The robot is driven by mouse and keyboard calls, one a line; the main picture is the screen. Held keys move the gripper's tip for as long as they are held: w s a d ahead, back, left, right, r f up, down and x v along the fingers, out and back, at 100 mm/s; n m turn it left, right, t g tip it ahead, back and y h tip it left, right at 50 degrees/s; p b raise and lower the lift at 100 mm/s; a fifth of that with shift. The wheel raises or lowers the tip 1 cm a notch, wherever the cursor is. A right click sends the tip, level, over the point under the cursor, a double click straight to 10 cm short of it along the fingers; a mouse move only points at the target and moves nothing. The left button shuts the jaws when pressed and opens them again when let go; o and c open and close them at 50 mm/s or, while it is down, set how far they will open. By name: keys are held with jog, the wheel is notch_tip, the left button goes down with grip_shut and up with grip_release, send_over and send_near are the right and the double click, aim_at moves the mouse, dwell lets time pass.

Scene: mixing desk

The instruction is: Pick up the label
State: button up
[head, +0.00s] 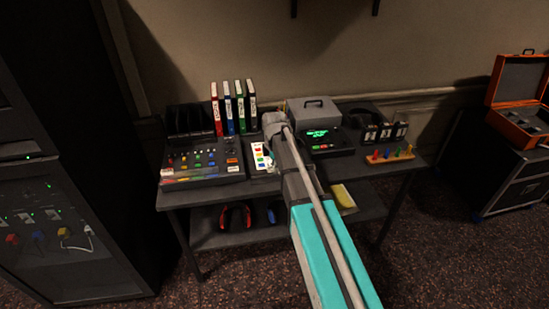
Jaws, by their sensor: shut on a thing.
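My gripper (272,123) is at the far end of my arm, over the middle of the desk. It is shut on the label, but the arm and wrist hide the fingers and the grip itself. A white card with coloured patches (262,157), which looks like the label, shows just below and left of the wrist. Its right side is hidden by the arm. I cannot tell whether it is touching the desk or raised.
A mixing console (202,162) stands left on the desk (300,178), with several upright binders (233,108) behind. A device with a green display (322,138), a grey case (313,110) and a wooden peg rack (391,155) stand right. An orange case (520,100) is far right.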

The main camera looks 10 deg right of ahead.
jog(key=s+r+p, duration=0.1)
jog(key=s+r, duration=0.1)
jog(key=s, duration=0.3)
jog(key=shift+s+a+r+p, duration=0.15)
jog(key=shift+s+r+p, duration=0.15)
jog(key=shift+p, duration=0.1)
dwell(0.5)
